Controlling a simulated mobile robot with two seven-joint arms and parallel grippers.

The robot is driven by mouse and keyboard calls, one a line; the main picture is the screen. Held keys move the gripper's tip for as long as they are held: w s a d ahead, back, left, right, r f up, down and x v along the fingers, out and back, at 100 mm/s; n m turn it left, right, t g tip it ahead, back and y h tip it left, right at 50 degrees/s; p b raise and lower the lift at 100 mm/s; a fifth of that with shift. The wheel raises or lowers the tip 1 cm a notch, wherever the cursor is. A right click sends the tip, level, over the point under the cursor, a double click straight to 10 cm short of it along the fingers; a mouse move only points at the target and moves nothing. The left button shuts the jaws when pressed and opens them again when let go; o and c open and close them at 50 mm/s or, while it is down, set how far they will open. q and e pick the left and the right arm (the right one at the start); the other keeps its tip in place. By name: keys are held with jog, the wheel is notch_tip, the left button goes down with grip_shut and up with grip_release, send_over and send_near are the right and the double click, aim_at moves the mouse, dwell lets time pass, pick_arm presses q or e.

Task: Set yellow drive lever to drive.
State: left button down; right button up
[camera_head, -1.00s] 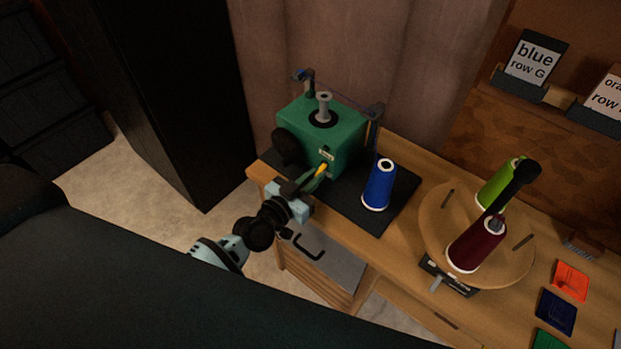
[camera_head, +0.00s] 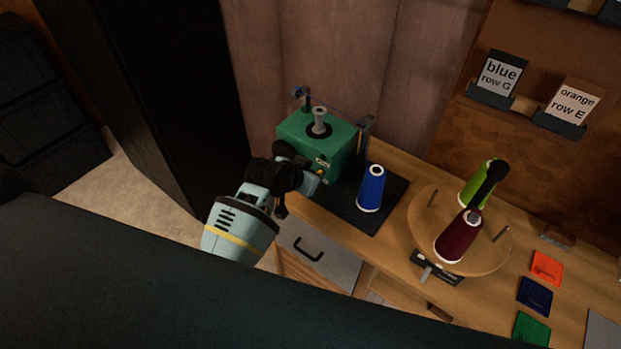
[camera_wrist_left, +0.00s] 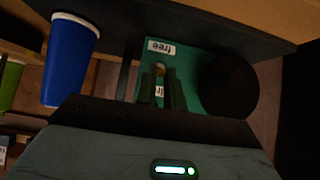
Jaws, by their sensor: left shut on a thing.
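The green winder box (camera_head: 318,137) stands on a dark mat at the back left end of the bench. It also shows in the left wrist view (camera_wrist_left: 190,65), upside down, with a "free" label (camera_wrist_left: 161,47) and a second label (camera_wrist_left: 160,92) mostly hidden by the fingers. A small bit of the yellow drive lever (camera_head: 321,170) shows at the box's front in the head view. My left gripper (camera_head: 318,178) is at that front face, shut on the lever. The fingers (camera_wrist_left: 163,85) hide most of the lever, so its exact setting is unclear. My right gripper is not in view.
A blue thread cone (camera_head: 371,188) stands close to the right of my left gripper. A round wooden turntable (camera_head: 425,215) carries green and dark red cones. A round black wheel (camera_wrist_left: 228,85) sits beside the lever. A tall black cabinet (camera_head: 170,90) stands at left.

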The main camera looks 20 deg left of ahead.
pick_arm(q)
jog(key=shift+w+r+g, duration=0.25)
jog(key=shift+r+g, duration=0.1)
jog(key=shift+g, duration=0.35)
jog(key=shift+y, duration=0.3)
jog(key=c, duration=1.5)
grip_release()
jog(key=shift+d, duration=0.1)
jog(key=shift+v, duration=3.95)
